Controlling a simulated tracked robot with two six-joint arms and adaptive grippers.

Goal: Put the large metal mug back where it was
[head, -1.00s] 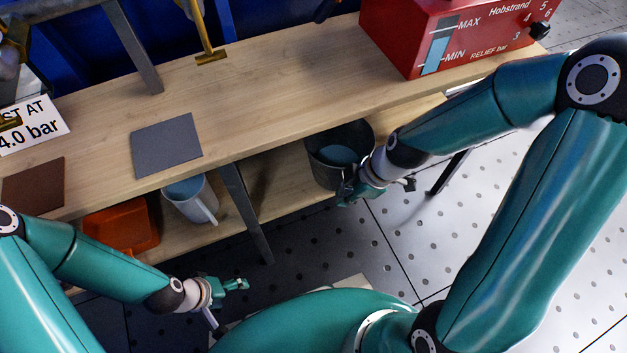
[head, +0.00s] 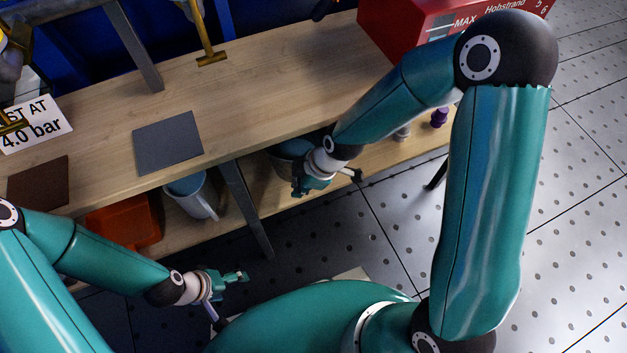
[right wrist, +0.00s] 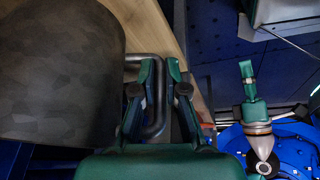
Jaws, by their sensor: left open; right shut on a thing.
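The large dark grey metal mug (head: 282,165) is at the lower shelf, under the bench top's front edge and right of the metal leg. In the head view my right gripper (head: 305,187) and the bench top partly hide it. In the right wrist view the mug (right wrist: 60,80) fills the left side, and my right gripper (right wrist: 160,75) is shut on its bent handle (right wrist: 157,118). Whether the mug's base touches the shelf is hidden. My left gripper (head: 238,276) is open and empty, in front of the bench.
Small purple-topped items (head: 439,117) are farther right. A grey mat (head: 168,143) lies on the bench top; a red box (head: 400,30) stands at its right.

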